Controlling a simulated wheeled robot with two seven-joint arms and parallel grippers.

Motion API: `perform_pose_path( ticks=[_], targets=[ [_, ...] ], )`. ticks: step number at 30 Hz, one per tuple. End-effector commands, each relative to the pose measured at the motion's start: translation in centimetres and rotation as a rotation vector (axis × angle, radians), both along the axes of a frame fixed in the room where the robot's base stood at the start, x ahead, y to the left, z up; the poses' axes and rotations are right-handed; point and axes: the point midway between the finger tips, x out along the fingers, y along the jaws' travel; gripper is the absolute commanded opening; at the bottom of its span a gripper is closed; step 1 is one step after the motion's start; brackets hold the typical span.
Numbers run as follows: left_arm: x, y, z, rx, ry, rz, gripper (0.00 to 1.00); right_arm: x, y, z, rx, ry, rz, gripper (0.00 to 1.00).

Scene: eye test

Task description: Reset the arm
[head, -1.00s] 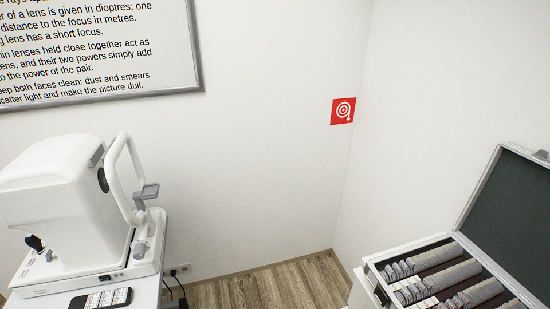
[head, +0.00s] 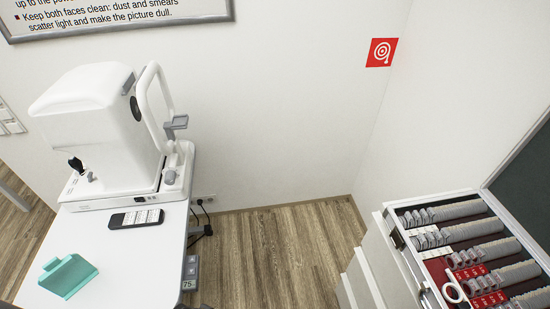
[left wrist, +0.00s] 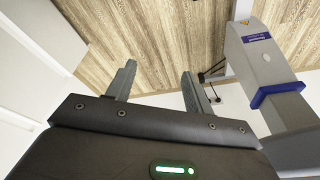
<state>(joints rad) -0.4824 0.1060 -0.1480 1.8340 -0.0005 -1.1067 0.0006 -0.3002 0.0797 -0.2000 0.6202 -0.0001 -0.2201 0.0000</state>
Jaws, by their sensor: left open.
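My left gripper (left wrist: 158,76) shows in the left wrist view. Its two dark fingers stand apart with nothing between them, and wooden floor and white wall show beyond. My right gripper is in no view.
A white eye-test instrument (head: 105,125), a phone (head: 136,218) and a teal holder (head: 68,275) are on the white table (head: 130,270). An open lens case (head: 408,262) stands at right. Wooden floor (head: 275,250) lies clear between. A grey column with a blue band (left wrist: 262,62) is right of the gripper.

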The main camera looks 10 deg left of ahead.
Motion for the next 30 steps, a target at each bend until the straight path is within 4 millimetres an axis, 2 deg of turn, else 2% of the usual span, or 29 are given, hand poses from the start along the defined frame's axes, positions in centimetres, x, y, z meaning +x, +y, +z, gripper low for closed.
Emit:
perform_pose_path(
  ticks=[1, 5, 6, 9, 12, 16, 20, 24, 30],
  targets=[
    [-0.8, 0.1, -3.0, 0.003, 0.021, -0.002, 0.52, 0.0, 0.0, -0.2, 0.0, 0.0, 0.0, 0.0],
    [-3.8, 0.5, -10.6, 0.007, 0.057, -0.009, 0.52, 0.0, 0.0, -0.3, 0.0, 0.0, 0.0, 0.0],
    [-5.1, 0.7, -12.7, 0.008, 0.068, -0.012, 0.52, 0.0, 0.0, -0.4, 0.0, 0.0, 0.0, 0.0],
    [-8.6, 1.3, -17.2, 0.011, 0.093, -0.018, 0.52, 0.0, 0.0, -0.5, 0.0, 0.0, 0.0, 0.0],
    [-12.2, 1.9, -20.3, 0.014, 0.113, -0.022, 0.52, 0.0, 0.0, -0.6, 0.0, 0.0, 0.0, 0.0],
    [-15.8, 2.7, -22.6, 0.018, 0.131, -0.027, 0.52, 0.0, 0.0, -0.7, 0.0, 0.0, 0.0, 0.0],
    [-18.0, 3.1, -23.5, 0.019, 0.141, -0.031, 0.52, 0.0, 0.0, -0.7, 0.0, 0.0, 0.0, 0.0],
    [-18.7, 3.3, -23.8, 0.02, 0.143, -0.032, 0.52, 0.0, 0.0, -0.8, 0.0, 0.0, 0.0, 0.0],
    [-18.7, 3.3, -23.8, 0.02, 0.143, -0.032, 0.52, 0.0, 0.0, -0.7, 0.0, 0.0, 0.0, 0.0]
  ],
)
